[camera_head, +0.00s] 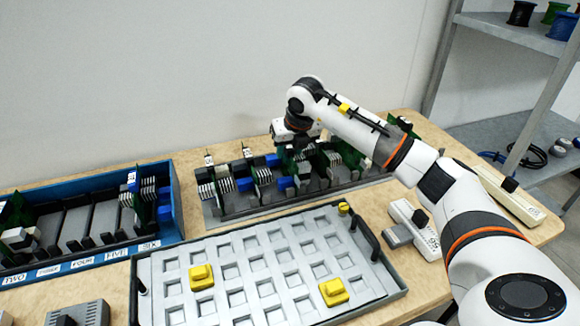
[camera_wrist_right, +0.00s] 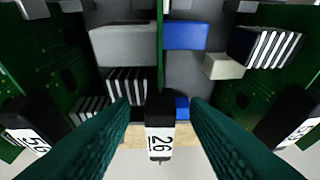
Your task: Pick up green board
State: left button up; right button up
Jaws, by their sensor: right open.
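Green boards stand upright in the dark rack (camera_head: 240,208) at the back of the table in the head view. My right gripper (camera_head: 297,150) is over the middle of this rack, pointing down. In the right wrist view, my right gripper (camera_wrist_right: 160,106) is open, with its two dark green fingers apart. My left gripper is not in view.
In the wrist view, neighbouring green boards stand close on the left (camera_wrist_right: 50,70) and right (camera_wrist_right: 300,90). A blue rack (camera_head: 100,262) with numbered slots is at left. A grey tray (camera_head: 262,245) with yellow pieces lies in front. A shelf (camera_head: 510,35) stands at right.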

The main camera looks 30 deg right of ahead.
grip_shut()
jog(key=shift+r, duration=0.15)
notch_tip(320, 180, up, 10)
dwell(0.4)
notch_tip(320, 180, up, 4)
jog(key=p, duration=0.3)
jog(key=shift+p, duration=0.3)
dwell(0.5)
